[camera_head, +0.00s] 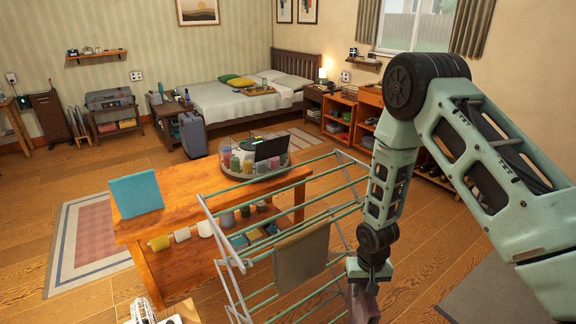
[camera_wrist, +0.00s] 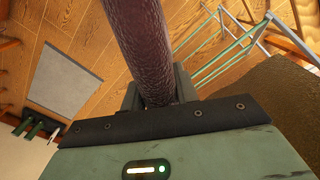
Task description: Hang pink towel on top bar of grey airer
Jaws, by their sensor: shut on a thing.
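My gripper (camera_head: 367,282) is shut on the pink towel (camera_head: 364,306), which looks dusky pink and hangs below the jaws at the bottom of the head view. In the wrist view the towel (camera_wrist: 138,45) runs as a dark, narrow roll out from between the fingers (camera_wrist: 157,98). The grey airer (camera_head: 229,266) with green bars stands just left of my gripper in the head view. It also shows at the upper right of the wrist view (camera_wrist: 232,45). My gripper is at the airer's right side; I cannot tell whether the towel touches a bar.
A brown towel (camera_head: 302,255) hangs on the airer, close to my gripper; it seems to fill the right of the wrist view (camera_wrist: 268,120). A wooden table (camera_head: 180,224) with a blue panel (camera_head: 136,194) stands behind the airer. Open wooden floor lies right of the airer.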

